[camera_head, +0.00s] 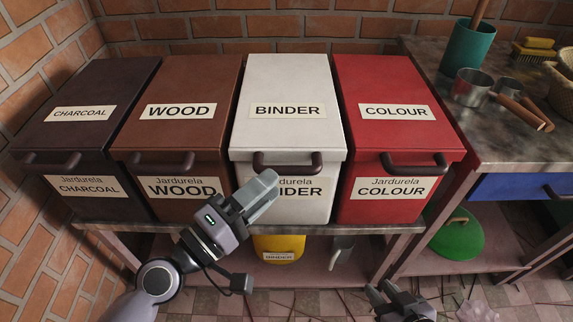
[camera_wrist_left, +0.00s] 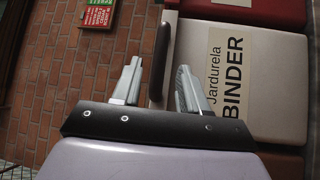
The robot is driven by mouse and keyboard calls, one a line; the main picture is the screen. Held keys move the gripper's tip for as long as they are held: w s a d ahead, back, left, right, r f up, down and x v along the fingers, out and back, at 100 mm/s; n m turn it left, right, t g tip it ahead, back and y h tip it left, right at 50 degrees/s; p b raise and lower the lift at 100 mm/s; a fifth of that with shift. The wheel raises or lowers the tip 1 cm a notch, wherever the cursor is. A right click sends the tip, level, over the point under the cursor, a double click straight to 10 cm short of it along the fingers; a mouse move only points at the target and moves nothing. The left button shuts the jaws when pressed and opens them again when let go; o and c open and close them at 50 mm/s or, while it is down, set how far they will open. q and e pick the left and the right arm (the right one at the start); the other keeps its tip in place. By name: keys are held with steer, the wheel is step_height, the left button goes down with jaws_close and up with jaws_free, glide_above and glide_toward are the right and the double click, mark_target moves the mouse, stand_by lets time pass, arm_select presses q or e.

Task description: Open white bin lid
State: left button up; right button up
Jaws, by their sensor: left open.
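The white bin (camera_head: 290,203), labelled BINDER, stands third in a row of bins, with its white lid (camera_head: 288,80) closed. A dark handle (camera_head: 288,168) runs across the lid's front edge. In the left wrist view the handle (camera_wrist_left: 160,48) lies in line with the gap between the open fingers (camera_wrist_left: 157,78); contact is not visible. My right gripper (camera_head: 388,290) is low at the bottom edge, away from the bin.
A brown WOOD bin (camera_head: 195,90) and a red COLOUR bin (camera_head: 394,80) stand close on either side. A CHARCOAL bin (camera_head: 85,85) is far left. A counter (camera_head: 500,130) with metal cups (camera_head: 471,88) is at right. A yellow container (camera_head: 278,248) sits below.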

mark_target(283, 175)
arm_select(q)
steer(key=shift+p+x, duration=0.6)
steer(key=shift+x, duration=2.15)
steer(key=shift+c, duration=0.2)
steer(key=shift+r, duration=0.1)
jaws_close()
